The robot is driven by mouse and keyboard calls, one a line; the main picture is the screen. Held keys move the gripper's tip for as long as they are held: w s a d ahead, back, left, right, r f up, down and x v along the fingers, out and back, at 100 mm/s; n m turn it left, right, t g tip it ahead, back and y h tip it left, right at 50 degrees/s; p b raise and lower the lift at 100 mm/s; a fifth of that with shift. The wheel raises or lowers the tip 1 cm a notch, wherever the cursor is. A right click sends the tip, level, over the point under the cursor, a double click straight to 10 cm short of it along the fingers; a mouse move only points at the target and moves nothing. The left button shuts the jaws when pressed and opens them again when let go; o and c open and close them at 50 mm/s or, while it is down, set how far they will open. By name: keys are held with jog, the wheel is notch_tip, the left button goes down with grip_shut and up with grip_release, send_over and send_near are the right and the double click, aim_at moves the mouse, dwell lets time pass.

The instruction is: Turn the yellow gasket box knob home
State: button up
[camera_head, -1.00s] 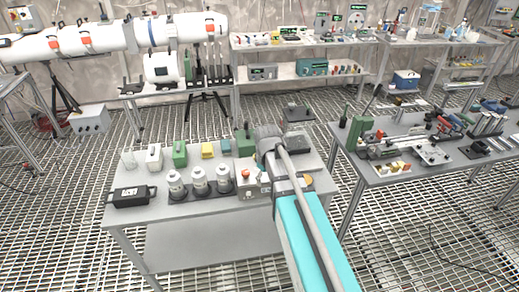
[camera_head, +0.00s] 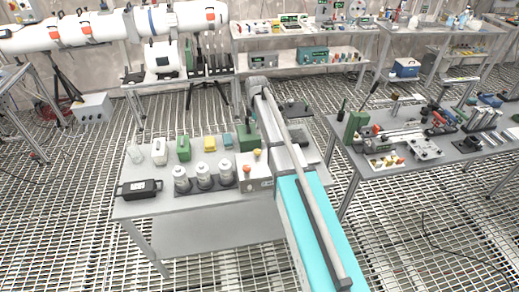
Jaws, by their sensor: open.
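A yellow box (camera_head: 210,144) stands on the near workbench, between a green box (camera_head: 183,148) and a small blue one (camera_head: 228,140). A grey box (camera_head: 255,178) sits further right, with a red button (camera_head: 247,168) and a yellow knob (camera_head: 257,154) on top. I cannot tell from this view which of these is the gasket box, or how the knob is turned. My arm's wrist (camera_head: 258,86) is raised beyond the bench's back edge. My gripper does not show; the wrist hides it or it is too small to make out.
Several white-grey canisters (camera_head: 203,177) stand in a dark rack left of the grey box. A black case (camera_head: 139,189) lies at the bench's front left. A green block (camera_head: 246,138) stands close beside my arm. Another bench (camera_head: 447,165) with tools stands at right.

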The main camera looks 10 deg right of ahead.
aim_at(258, 151)
jog(key=shift+f, duration=0.15)
notch_tip(258, 151, down, 14)
jog(key=b, duration=1.3)
jog(key=shift+r+b, duration=0.2)
jog(key=shift+b, duration=0.2)
jog(key=c, duration=1.1)
jog(key=shift+d, duration=0.25)
jog(key=shift+c, duration=0.3)
jog(key=shift+a, duration=0.2)
jog(key=shift+m, duration=0.3)
